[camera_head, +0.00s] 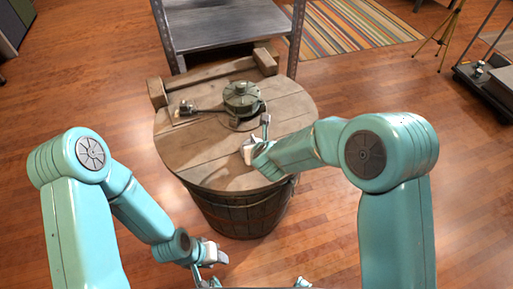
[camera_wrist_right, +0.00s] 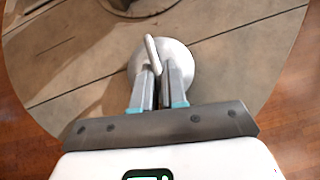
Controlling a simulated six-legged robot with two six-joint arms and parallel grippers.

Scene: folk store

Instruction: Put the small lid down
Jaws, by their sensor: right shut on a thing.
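The small lid (camera_wrist_right: 184,58) is a pale round disc with an upright loop handle in the right wrist view. My right gripper (camera_wrist_right: 158,78) is shut on it, with the handle between the fingertips. In the head view my right gripper (camera_head: 264,130) is over the right part of the round wooden barrel top (camera_head: 215,165). I cannot make out the lid clearly there. I cannot tell whether the lid touches the wood. My left gripper (camera_head: 212,276) is low at the bottom edge, in front of the barrel; its fingers are too small and cut off to judge.
A green pot-like object (camera_head: 243,98) stands on the barrel top, with a small dark-handled item (camera_head: 187,108) left of it. A wooden bar (camera_head: 207,78) runs along the back. A grey shelf (camera_head: 225,28) stands behind. The front left of the top is bare.

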